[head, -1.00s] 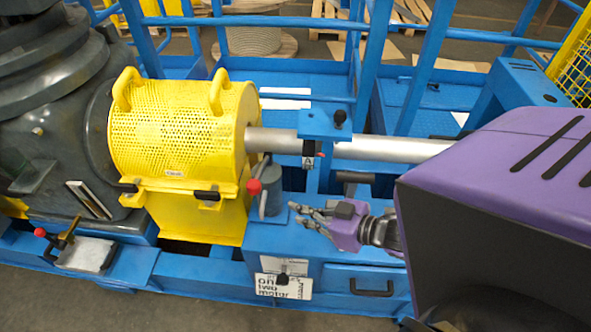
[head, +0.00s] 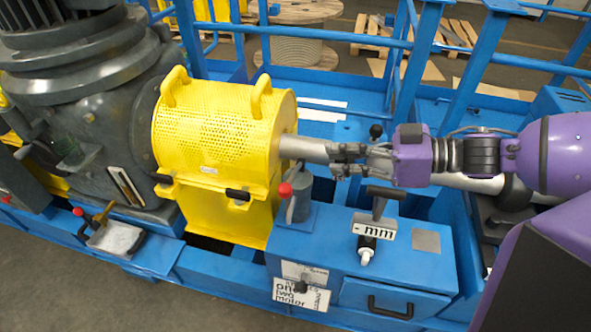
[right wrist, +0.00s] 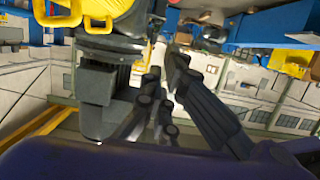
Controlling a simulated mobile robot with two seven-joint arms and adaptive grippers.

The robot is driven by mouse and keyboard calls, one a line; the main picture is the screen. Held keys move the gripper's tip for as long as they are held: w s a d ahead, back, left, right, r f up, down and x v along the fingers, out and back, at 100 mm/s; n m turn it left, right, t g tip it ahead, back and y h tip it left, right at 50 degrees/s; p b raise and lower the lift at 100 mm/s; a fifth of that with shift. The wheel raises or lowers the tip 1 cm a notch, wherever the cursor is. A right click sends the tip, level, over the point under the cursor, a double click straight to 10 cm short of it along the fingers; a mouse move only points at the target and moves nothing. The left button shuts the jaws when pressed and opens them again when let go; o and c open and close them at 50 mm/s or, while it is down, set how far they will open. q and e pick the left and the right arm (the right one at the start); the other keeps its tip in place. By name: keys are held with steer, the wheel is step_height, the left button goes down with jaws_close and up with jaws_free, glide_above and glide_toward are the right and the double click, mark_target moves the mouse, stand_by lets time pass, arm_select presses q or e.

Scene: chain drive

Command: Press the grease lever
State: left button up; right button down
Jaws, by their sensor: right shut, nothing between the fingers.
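A grey cylindrical pot (head: 299,203) with a red-knobbed lever (head: 285,190) stands right of the yellow guard, at the left end of the blue box. A second red-knobbed lever (head: 78,212) stands by a pale tray at lower left; no label shows which is the grease lever. My right gripper (head: 338,160) is shut and empty, in front of the silver shaft, above and right of the pot, apart from its lever. Its dark fingers also show in the right wrist view (right wrist: 162,92).
The perforated yellow guard (head: 215,130) stands left of the silver shaft (head: 305,149). The blue box (head: 330,240) carries a black-handled lever (head: 383,195) by a "mm" plate. Blue rails (head: 330,38) stand behind. Floor (head: 60,295) is clear at lower left.

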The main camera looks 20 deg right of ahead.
steer(key=b+x, duration=0.5)
steer(key=x, duration=0.5)
steer(key=shift+w+f, duration=0.1)
steer(key=shift+f, duration=0.1)
step_height(320, 180, down, 2)
steer(key=shift+f, duration=0.8)
arm_select(q)
steer(key=f, duration=0.1)
steer(key=s+f, duration=0.1)
steer(key=f, duration=0.1)
steer(key=a+f, duration=0.1)
steer(key=f, duration=0.1)
steer(key=shift+s+f, duration=0.1)
steer(key=shift+s, duration=0.15)
steer(key=shift+s+a, duration=0.1)
steer(key=shift+s, duration=0.05)
arm_select(e)
steer(key=shift+d, duration=0.1)
